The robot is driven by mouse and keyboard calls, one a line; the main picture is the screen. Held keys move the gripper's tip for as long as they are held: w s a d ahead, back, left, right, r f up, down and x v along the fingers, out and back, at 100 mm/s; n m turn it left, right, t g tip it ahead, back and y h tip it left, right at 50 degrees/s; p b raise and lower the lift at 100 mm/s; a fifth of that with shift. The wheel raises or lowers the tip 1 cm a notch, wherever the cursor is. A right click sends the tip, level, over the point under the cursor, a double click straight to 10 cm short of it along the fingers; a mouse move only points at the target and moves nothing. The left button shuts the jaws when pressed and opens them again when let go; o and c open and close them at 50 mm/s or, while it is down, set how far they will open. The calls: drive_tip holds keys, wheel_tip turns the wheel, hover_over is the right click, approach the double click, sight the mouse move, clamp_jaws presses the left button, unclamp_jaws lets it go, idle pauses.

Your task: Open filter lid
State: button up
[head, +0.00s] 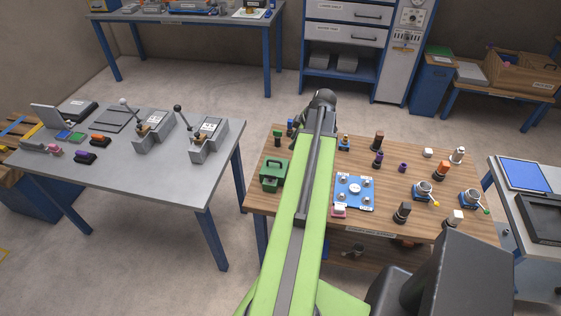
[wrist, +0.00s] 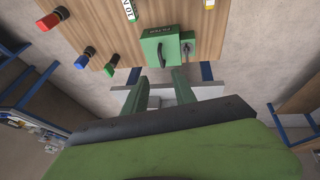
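A green filter box (head: 275,175) stands at the left edge of the wooden table in the head view. In the wrist view the green box (wrist: 158,42) shows a lid with lettering and a dark curved handle (wrist: 162,55). A smaller green block (wrist: 188,44) with a dark knob adjoins its right side. The lid looks closed. My gripper (wrist: 162,80) shows two green fingers spread apart with nothing between them. They point toward the box, with a visible gap before its handle.
The wooden table (head: 384,230) also holds a blue plate (head: 354,192) and several knobs and valves right of my arm. In the wrist view red (wrist: 51,18) and blue (wrist: 84,59) knobs stand left of the box. A grey table (head: 150,178) stands left, across a floor gap.

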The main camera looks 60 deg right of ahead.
sight(280, 163)
drive_tip(key=b+x, duration=1.3)
drive_tip(key=x, duration=0.3)
clamp_jaws()
drive_tip(key=shift+r, duration=0.1)
idle(0.6)
